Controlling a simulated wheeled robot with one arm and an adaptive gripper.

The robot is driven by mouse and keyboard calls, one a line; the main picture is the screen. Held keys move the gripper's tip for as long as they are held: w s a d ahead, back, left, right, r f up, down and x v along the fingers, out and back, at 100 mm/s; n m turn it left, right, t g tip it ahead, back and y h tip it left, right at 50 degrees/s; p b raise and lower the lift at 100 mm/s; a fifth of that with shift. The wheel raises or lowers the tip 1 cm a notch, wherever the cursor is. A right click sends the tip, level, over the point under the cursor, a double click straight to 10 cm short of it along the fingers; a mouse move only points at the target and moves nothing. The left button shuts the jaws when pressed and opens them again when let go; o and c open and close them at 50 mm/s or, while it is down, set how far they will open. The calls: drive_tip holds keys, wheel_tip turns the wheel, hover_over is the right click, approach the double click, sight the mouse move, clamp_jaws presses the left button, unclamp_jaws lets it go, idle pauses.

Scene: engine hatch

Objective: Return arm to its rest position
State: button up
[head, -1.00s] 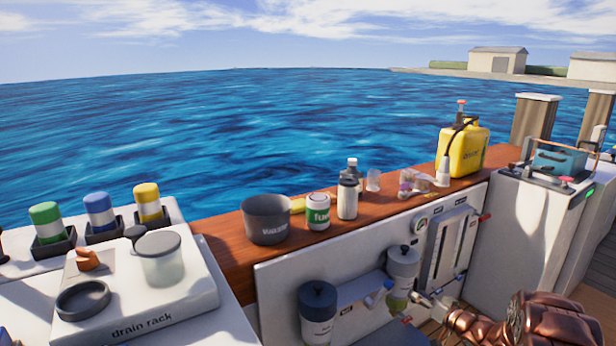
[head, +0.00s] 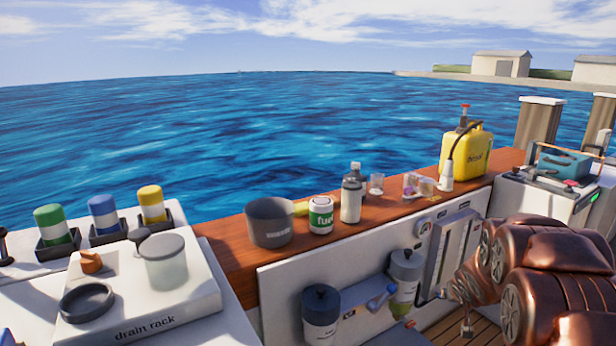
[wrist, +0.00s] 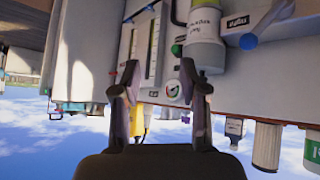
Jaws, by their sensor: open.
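My gripper (wrist: 160,85) shows in the wrist view with its two dark fingers spread apart and nothing between them. The wrist picture is upside down. Past the fingertips is the white side panel with its round gauge (wrist: 174,91), apart from the fingers as far as I can tell. In the head view my copper-coloured arm (head: 550,270) is folded large at the lower right, in front of the panel and deck. I cannot make out the fingers clearly there.
Canisters (head: 320,318) hang on the panel below. The drain rack (head: 140,318) is at left; a teal box (head: 565,163) is at right.

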drive_tip(key=s+a+r+n+g+y, duration=0.15)
drive_tip(key=s+a+g, duration=0.4)
drive_tip(key=s, duration=0.95)
drive_tip(key=s+a+r+g, duration=0.2)
drive_tip(key=s+a, duration=0.6)
drive_tip(key=s, duration=0.6)
drive_tip(key=s+a+r+g+y, duration=0.1)
drive_tip(key=s+a+r+g, duration=0.15)
drive_tip(key=s+a, duration=0.85)
drive_tip(key=s+d+r+p, duration=0.1)
drive_tip(key=s+r+p, duration=0.2)
drive_tip(key=r+p, duration=0.8)
drive_tip(key=s+d+r+p, duration=0.2)
drive_tip(key=s+r+p, duration=0.1)
drive_tip(key=r+p, duration=0.9)
drive_tip(key=shift+s+d+r, duration=0.25)
drive_tip(key=shift+r, duration=0.15)
